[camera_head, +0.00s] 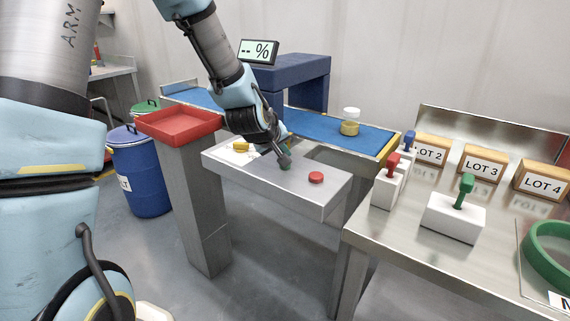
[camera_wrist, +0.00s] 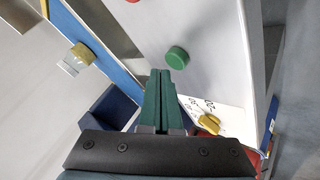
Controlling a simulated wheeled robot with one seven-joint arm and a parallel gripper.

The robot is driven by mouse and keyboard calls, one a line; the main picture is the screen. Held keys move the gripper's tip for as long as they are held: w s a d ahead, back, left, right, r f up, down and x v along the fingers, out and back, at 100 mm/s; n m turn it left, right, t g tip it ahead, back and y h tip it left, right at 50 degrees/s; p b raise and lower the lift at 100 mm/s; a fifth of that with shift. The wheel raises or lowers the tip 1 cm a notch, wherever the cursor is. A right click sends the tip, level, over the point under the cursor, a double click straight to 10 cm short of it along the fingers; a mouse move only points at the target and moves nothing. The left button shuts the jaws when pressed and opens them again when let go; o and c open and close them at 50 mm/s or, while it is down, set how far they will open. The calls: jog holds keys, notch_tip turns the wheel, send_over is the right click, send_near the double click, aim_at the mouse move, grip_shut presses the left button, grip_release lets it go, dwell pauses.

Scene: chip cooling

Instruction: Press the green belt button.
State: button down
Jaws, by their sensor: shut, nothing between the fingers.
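The green belt button (camera_wrist: 176,57) is a round green cap on the light grey control panel (camera_head: 310,196). In the wrist view it stands clear in front of and slightly right of my fingertips. My gripper (camera_wrist: 160,73) has its two dark green fingers shut together with nothing between them. In the head view my gripper (camera_head: 284,155) points down over the middle of the panel and partly covers the green button (camera_head: 286,166). I cannot tell from these frames whether the fingertips touch it.
A red button (camera_head: 316,177) and a yellow knob (camera_head: 241,145) flank the green one on the panel. Behind runs a blue belt (camera_head: 365,138) with a yellowish jar (camera_head: 349,128). A red tray (camera_head: 180,125) stands left; a steel table (camera_head: 405,235) with stamps stands right.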

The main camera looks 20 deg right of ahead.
jog(key=shift+f, duration=0.15)
dwell(0.7)
jog(key=shift+f+b, duration=0.25)
jog(key=shift+b, duration=0.15)
